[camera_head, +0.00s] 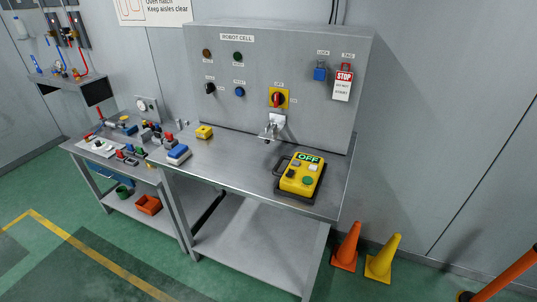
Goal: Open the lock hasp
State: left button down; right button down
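A small silver metal piece (270,130), which looks like the lock hasp, sits at a light bracket (278,119) low on the grey ROBOT CELL panel (225,62). It is too small to tell whether its jaws are open or shut. Just above it is a red rotary switch (278,99) on a yellow plate. A blue padlock (320,73) hangs under the LOCK label. A red and white STOP tag (343,86) hangs to its right. Neither of my grippers shows in the head view.
A yellow control box (302,176) reading OFF lies on the metal bench (230,165). A small yellow box (204,132) and a blue-topped block (178,154) are further left. A cluttered side table (97,165) adjoins. Two cones (346,246) stand right of the bench. The bench middle is clear.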

aim_at(280, 120)
jog(key=k, duration=0.5)
jog(key=z, duration=0.65)
jog(key=i, duration=0.9)
jog(key=z, duration=0.25)
